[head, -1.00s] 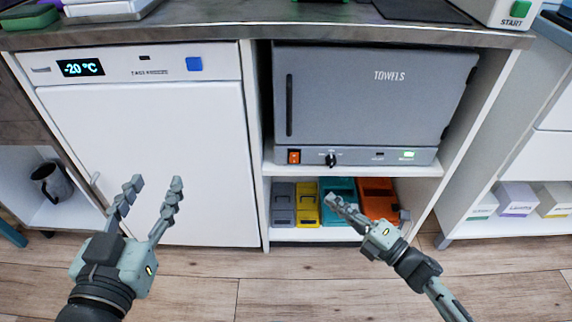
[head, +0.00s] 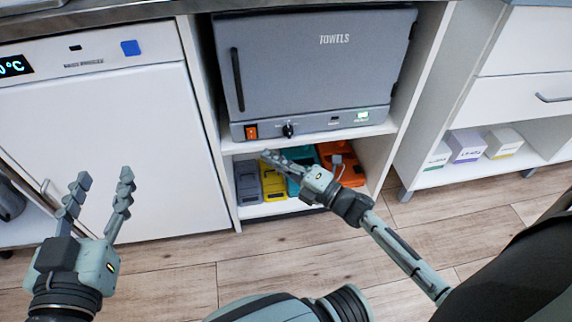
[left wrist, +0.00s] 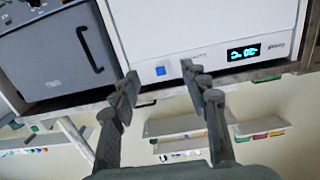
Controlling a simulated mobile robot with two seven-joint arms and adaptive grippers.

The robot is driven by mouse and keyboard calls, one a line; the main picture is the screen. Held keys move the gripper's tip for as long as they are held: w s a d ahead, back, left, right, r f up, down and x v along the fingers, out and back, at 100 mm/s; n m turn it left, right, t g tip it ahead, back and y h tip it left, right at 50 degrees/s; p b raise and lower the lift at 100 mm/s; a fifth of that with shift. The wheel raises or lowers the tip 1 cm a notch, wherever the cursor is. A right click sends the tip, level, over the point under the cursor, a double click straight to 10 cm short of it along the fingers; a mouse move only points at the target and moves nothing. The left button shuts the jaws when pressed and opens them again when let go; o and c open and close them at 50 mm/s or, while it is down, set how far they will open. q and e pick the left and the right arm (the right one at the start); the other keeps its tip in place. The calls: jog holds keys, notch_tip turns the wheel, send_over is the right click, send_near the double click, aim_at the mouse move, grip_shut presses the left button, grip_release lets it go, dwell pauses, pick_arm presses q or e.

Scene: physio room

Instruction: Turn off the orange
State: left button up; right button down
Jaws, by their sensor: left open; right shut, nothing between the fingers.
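An orange rocker switch (head: 251,132) sits at the left end of the lower panel on the grey towels cabinet (head: 318,70). A dark knob (head: 288,130) is right of it. An orange case (head: 345,166) lies on the shelf below. My right gripper (head: 267,157) is shut and empty, below and slightly right of the switch, in front of the lower shelf. My left gripper (head: 101,178) is open and empty before the white freezer door, well left of the switch. In the left wrist view its fingers (left wrist: 159,77) stand apart, and the switch is not visible.
The freezer (head: 110,125) has a blue button (head: 130,48) and a lit display (head: 14,67). Grey, yellow and teal cases (head: 273,183) share the lower shelf with the orange one. A white divider (head: 205,110) separates freezer and cabinet. Small boxes (head: 467,146) stand on the right.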

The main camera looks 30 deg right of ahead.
aim_at(251, 134)
pick_arm(q)
jog(key=shift+s+d+r+t+h, duration=0.1)
jog(key=shift+d+r+t+h, duration=0.3)
jog(key=shift+r, duration=0.55)
pick_arm(e)
jog(key=w, duration=0.6)
jog(key=shift+w+a+r, duration=0.25)
jog(key=shift+r, duration=0.15)
pick_arm(q)
jog(key=shift+r, duration=0.1)
